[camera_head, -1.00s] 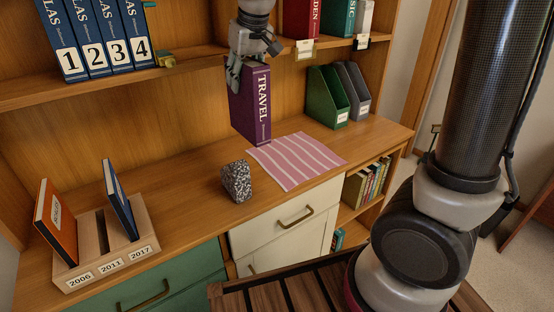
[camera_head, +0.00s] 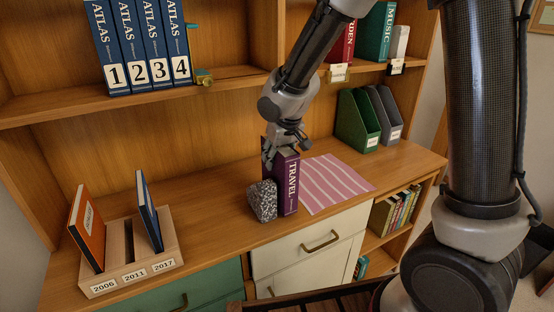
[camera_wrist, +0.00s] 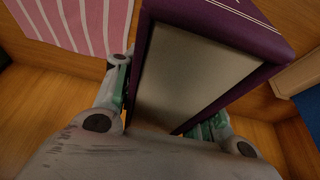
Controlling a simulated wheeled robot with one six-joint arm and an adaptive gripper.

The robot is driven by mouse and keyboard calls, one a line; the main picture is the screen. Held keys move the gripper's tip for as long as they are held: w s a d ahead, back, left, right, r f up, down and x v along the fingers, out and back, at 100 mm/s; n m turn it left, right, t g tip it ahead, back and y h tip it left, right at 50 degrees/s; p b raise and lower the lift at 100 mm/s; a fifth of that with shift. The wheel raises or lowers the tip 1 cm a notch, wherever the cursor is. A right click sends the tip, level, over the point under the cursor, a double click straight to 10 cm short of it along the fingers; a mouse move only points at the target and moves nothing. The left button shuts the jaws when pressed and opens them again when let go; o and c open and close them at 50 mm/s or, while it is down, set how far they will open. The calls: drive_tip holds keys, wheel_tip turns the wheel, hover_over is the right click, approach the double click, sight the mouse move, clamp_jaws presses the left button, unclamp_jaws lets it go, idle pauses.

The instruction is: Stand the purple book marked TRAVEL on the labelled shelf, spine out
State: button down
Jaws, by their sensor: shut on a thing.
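The purple book marked TRAVEL (camera_head: 288,184) is upright over the wooden counter, its lettered spine facing the camera. My gripper (camera_head: 281,150) is shut on the book's upper part; in the wrist view the fingers (camera_wrist: 165,120) sit on both sides of the book (camera_wrist: 205,60), with its pale page block between them. The book's lower left is hidden behind a speckled stone block (camera_head: 262,201). I cannot tell whether the book touches the counter. The upper shelf (camera_head: 330,72) at right has labels on its edge below a red book, a green MUSIC book (camera_head: 376,32) and a white one.
A pink striped cloth (camera_head: 335,183) lies right of the book. Green and grey file holders (camera_head: 357,120) stand behind it. A slotted wooden holder (camera_head: 130,262) with orange and blue books stands at left; counter between is clear.

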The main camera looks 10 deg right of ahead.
drive_tip(key=shift+f, duration=0.45)
drive_tip(key=c, duration=0.9)
unclamp_jaws()
drive_tip(key=shift+f, duration=0.15)
drive_tip(key=shift+o, duration=0.2)
